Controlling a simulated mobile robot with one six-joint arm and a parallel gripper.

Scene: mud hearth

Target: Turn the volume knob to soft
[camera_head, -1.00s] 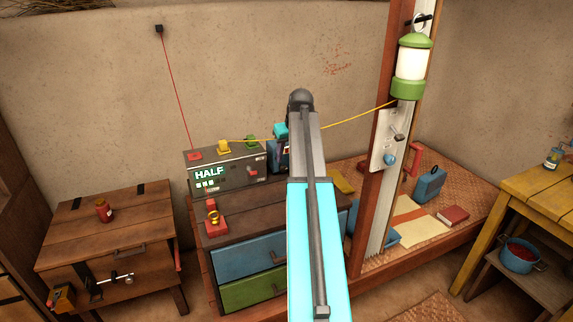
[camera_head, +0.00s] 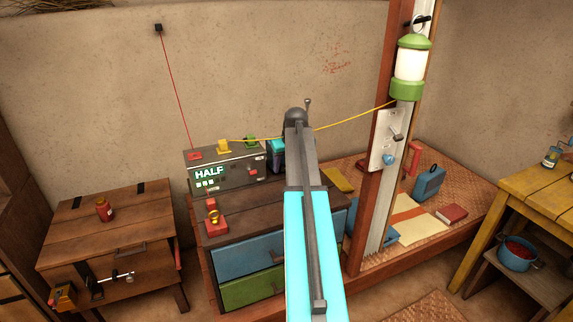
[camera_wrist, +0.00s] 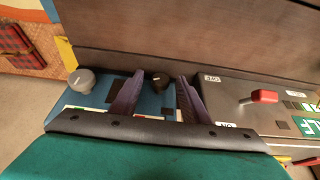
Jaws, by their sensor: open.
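In the wrist view a blue device (camera_wrist: 112,86) carries two knobs. A dark knob (camera_wrist: 160,77) with a pale pointer mark sits between the fingers of my gripper (camera_wrist: 159,84). A light grey knob (camera_wrist: 82,81) with a pale mark sits to the left. I cannot read which knob is marked volume. My gripper is open, with a finger on each side of the dark knob; contact is not clear. In the head view my arm hides most of the device and the gripper.
A grey box (camera_head: 240,177) reading HALF stands left of the gripper on the dark cabinet (camera_head: 240,219). A yellow wire (camera_head: 345,120) runs to the lantern (camera_head: 409,68) on the post. A wooden chest (camera_head: 110,225) stands left.

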